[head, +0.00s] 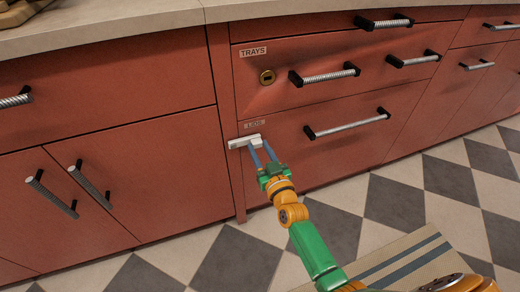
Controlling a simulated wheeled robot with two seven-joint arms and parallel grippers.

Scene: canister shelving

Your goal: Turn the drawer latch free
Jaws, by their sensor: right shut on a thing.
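The drawer latch (240,142) is a small white bar lying roughly level across the left edge of the drawer labelled LIDS (290,160). My right gripper (263,153) reaches it from below, its blue fingers closed on the latch's right part. The fingers hide a little of the latch. The LIDS drawer is shut and has a silver handle with black ends (348,126). My left gripper does not show.
Red cabinets with protruding handles stand on both sides. A pale counter (100,28) runs above. A striped mat (400,262) lies on the checkered floor.

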